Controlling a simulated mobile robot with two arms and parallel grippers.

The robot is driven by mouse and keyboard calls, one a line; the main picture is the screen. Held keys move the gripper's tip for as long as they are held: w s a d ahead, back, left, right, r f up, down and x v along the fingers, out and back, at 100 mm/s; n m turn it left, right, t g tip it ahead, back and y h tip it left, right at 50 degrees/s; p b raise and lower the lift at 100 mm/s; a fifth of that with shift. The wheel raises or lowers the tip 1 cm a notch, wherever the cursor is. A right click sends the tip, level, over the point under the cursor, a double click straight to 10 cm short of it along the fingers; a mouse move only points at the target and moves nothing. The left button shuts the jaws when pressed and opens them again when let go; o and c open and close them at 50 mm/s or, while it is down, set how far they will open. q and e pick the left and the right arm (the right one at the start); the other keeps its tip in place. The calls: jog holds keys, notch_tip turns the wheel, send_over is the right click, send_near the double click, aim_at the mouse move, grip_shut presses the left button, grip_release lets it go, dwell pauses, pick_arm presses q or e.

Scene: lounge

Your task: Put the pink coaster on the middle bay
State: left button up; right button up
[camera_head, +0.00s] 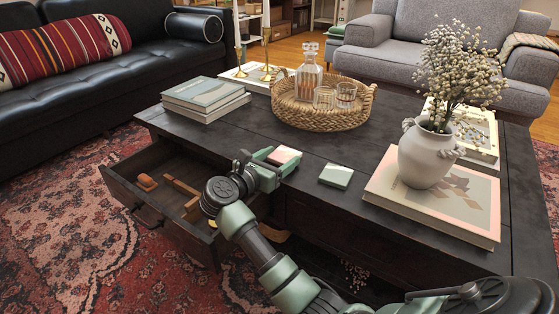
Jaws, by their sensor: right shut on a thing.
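My right gripper (281,160) is shut on the pink coaster (285,154), a small square with a pale pink top. It holds the coaster near the front edge of the dark coffee table (385,145), to the right of the open drawer. I cannot tell whether the coaster touches the tabletop. The drawer (122,186) is pulled out at the table's front left and has low wooden dividers (181,187) that split it into bays. My arm hides the drawer's right part. My left gripper is not in view.
An orange block (146,182) lies in the drawer's left bay. A green coaster (336,175) lies on the table right of my gripper. A white vase (424,155) stands on a book (455,205). Books (207,93) and a wicker tray (297,117) stand farther back.

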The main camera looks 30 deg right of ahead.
jog(key=shift+f, duration=0.15)
jog(key=o, duration=1.6)
jog(key=shift+c, duration=0.2)
